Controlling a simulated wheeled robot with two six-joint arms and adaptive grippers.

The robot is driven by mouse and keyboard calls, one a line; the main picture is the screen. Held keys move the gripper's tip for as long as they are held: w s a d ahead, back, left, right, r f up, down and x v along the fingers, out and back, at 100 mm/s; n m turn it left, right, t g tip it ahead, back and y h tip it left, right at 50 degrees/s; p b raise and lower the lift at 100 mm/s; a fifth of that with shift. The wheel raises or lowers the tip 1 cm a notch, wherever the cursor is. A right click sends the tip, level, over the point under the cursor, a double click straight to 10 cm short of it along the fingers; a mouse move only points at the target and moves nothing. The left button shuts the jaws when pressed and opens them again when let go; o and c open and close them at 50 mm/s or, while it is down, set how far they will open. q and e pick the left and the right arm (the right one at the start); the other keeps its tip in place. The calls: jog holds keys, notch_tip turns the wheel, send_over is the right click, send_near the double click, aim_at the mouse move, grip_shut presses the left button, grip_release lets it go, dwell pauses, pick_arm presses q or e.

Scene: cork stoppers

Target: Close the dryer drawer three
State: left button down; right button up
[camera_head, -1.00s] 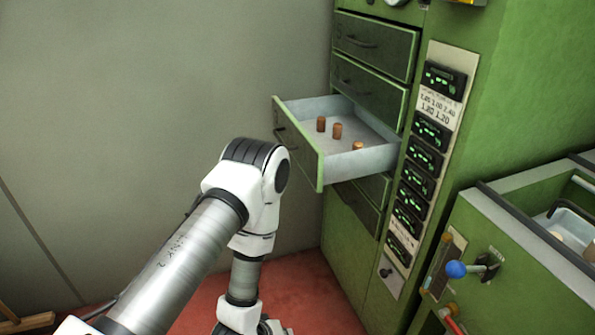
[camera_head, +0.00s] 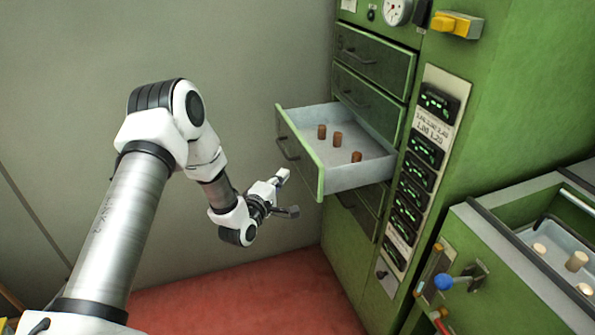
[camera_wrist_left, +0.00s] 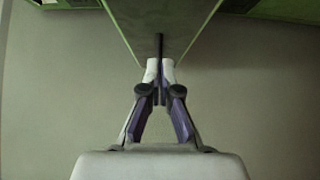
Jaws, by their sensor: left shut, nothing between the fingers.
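The green dryer cabinet (camera_head: 352,250) has a column of drawers. The third drawer from the top (camera_head: 300,150) is pulled well out, with its green front facing left and a pale grey inside. Three brown corks (camera_head: 337,139) stand in it. The drawers above (camera_head: 368,95) are shut. My left gripper (camera_head: 287,193) is shut and empty, just in front of and below the drawer's front. In the left wrist view its fingertips (camera_wrist_left: 160,80) are together, near a green-edged panel (camera_wrist_left: 165,25); contact cannot be told. My right gripper is out of view.
A column of lit displays (camera_head: 424,150) runs down the cabinet beside the drawers. At right, a green bin (camera_head: 490,240) holds corks and has a blue-knobbed lever (camera_head: 444,283). A plain grey wall (camera_head: 230,60) stands behind; the red floor (camera_head: 250,295) is clear.

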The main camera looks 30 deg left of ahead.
aim_at(304, 164)
pick_arm(q)
jog(key=w+d, duration=0.1)
jog(key=w, duration=0.2)
jog(key=w+d, duration=0.1)
jog(key=shift+w+d, duration=0.2)
jog(key=shift+d, duration=0.1)
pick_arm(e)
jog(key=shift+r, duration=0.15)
